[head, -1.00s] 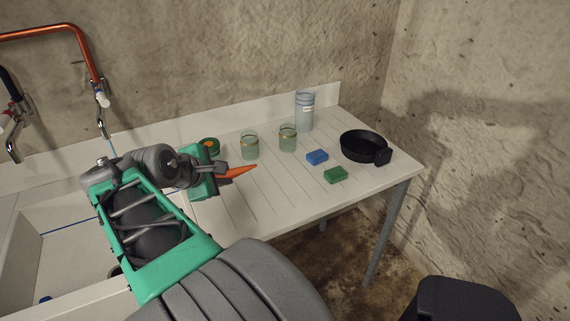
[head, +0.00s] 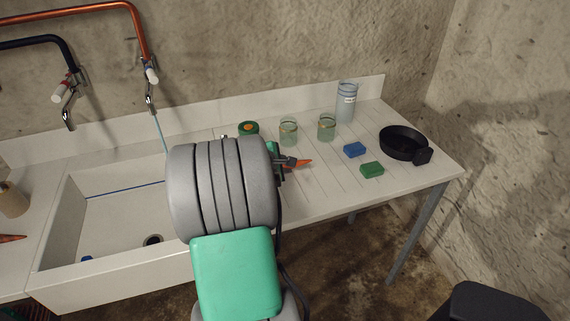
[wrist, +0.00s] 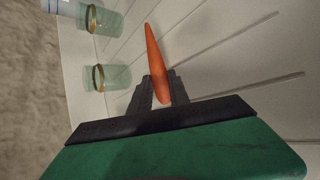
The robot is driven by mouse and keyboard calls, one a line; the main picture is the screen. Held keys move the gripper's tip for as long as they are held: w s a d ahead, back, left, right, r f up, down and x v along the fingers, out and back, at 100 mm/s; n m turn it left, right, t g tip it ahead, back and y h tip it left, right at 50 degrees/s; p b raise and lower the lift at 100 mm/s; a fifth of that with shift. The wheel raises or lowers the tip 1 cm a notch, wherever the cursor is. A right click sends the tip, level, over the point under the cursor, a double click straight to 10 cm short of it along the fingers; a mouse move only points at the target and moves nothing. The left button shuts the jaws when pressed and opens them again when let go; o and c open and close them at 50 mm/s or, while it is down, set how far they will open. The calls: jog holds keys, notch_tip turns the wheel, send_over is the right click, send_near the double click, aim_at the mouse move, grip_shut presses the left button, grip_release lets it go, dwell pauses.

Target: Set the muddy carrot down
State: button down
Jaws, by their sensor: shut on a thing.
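My gripper (wrist: 160,88) is shut on an orange carrot (wrist: 154,55), with one dark finger on each side of it. The carrot's tapered end points away from my gripper, over the white ribbed drainboard (head: 318,195). In the head view my arm hides most of my gripper (head: 284,164), and the carrot's orange tip (head: 303,163) shows at its right, in front of two glass jars. I cannot tell whether the carrot touches the board. No mud is clear on the part I see.
Two glass jars (head: 289,132) (head: 326,128), a tall labelled container (head: 347,103), blue (head: 354,150) and green (head: 372,170) blocks and a black pan (head: 404,143) stand on the board. The sink (head: 110,215) is left. Another carrot (head: 10,238) lies far left. Bare board lies in front of the jars.

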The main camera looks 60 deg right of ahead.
jog(key=c, duration=1.5)
grip_release()
